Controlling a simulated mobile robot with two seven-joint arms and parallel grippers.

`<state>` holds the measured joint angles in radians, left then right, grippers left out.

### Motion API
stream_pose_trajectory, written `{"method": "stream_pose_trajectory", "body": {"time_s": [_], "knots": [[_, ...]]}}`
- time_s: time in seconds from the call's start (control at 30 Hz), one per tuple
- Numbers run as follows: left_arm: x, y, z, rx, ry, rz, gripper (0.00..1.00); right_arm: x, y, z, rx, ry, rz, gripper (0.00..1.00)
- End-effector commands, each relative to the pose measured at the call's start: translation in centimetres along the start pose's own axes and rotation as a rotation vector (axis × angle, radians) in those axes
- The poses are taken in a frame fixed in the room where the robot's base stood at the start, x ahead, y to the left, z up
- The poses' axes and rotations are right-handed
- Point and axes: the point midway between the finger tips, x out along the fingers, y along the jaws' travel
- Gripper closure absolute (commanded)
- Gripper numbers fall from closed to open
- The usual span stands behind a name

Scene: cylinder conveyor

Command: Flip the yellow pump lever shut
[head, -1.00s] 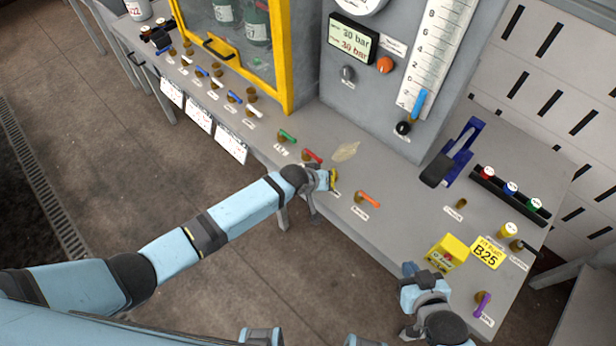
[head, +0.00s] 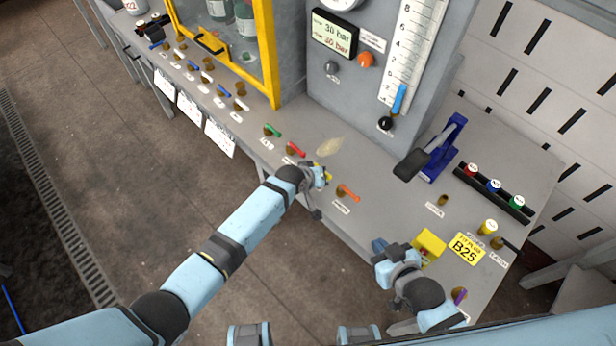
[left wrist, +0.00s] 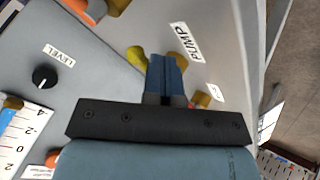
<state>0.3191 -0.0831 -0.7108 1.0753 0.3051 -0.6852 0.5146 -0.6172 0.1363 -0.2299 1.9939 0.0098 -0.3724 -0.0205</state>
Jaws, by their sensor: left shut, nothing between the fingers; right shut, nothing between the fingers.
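The yellow pump lever (head: 328,178) is on the bench's front edge, mostly hidden by my left gripper in the head view. In the left wrist view its yellow end (left wrist: 137,57) shows left of my fingers and its brass body (left wrist: 178,60) shows behind and right of them, beside the PUMP label (left wrist: 187,42). My left gripper (head: 322,178) is shut and empty, its fingertips (left wrist: 166,62) over the middle of the lever. I cannot tell whether they touch it. My right gripper (head: 379,246) is shut and empty, left of the yellow box.
The red lever (head: 296,150) and orange lever (head: 348,193) flank the pump lever closely. A green lever (head: 273,130) is farther left. The yellow box (head: 430,243) and a blue press with a black handle (head: 410,165) stand to the right.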

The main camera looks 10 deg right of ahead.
Motion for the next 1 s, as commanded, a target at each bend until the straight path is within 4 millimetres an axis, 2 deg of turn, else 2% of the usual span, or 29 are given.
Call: {"method": "stream_pose_trajectory", "body": {"time_s": [0.2,1.0], "knots": [[0.4,0.7,0.2,0.002,-0.004,0.001,1.00,-0.1,0.0,-0.1,0.001,-0.002,0.001,1.00],[0.6,1.3,0.4,0.004,-0.005,0.006,1.00,-0.1,0.2,-0.1,0.001,-0.002,0.004,1.00]]}}
